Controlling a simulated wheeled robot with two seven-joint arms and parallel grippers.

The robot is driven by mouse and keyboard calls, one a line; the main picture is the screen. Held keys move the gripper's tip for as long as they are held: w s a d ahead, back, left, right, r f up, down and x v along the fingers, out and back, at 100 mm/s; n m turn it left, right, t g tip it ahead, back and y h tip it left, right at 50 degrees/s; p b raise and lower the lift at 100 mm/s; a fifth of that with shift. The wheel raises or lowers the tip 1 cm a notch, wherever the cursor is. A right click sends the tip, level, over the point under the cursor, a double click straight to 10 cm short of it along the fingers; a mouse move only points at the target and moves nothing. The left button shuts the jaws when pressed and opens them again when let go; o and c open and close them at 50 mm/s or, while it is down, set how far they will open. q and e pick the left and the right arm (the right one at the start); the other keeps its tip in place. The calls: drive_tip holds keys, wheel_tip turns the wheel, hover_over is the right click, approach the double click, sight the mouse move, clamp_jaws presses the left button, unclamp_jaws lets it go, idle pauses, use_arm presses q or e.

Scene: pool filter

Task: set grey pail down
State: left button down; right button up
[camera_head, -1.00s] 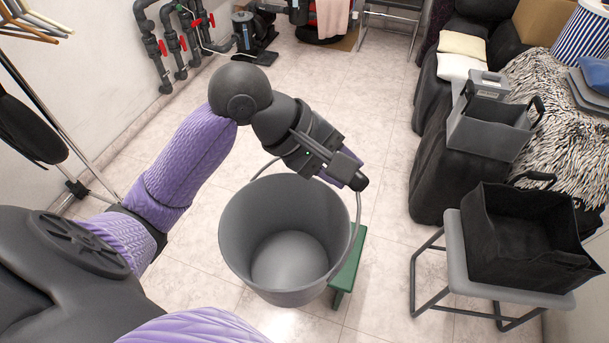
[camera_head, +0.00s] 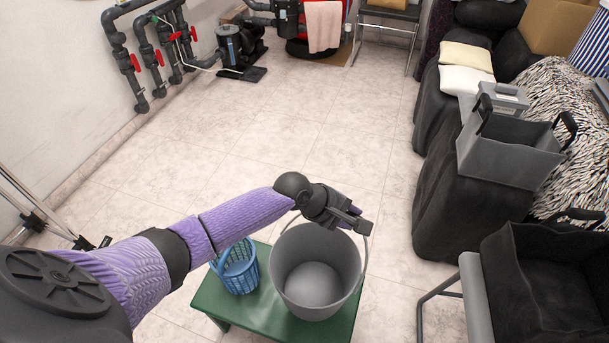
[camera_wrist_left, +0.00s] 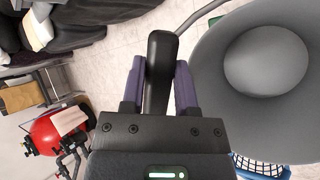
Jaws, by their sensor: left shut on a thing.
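The grey pail (camera_head: 283,287) is empty and upright, with its wire handle raised. It is over the green bench (camera_head: 218,303), and I cannot tell whether its base touches the top. My left gripper (camera_head: 353,215) is above the pail's far rim. In the left wrist view its fingers (camera_wrist_left: 160,85) are shut on the dark grip of the handle (camera_wrist_left: 161,50), with the pail (camera_wrist_left: 222,70) hanging to the right. My right gripper is not in view.
A blue basket (camera_head: 236,270) stands on the bench, close to the pail's left side. A grey stool (camera_head: 474,305) with a black bin (camera_head: 540,290) is at the right. A grey crate (camera_head: 508,155) sits on the dark sofa. The floor beyond the bench is clear.

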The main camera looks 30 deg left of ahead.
sight(344, 240)
use_arm(q)
wheel_tip(344, 240, down, 10)
drive_tip(key=b, duration=0.7)
drive_tip(key=shift+f, duration=0.2)
drive_tip(key=shift+r, duration=0.3)
drive_tip(key=c, duration=0.8)
unclamp_jaws()
drive_tip(key=shift+f, duration=0.15)
drive_tip(key=o, duration=0.4)
drive_tip(key=shift+o, duration=0.2)
drive_tip(key=shift+r, duration=0.35)
drive_tip(key=p+v, duration=0.7)
drive_tip(key=v, duration=0.4)
drive_tip(key=shift+s+a+p, duration=0.2)
drive_tip(key=shift+s+p, duration=0.1)
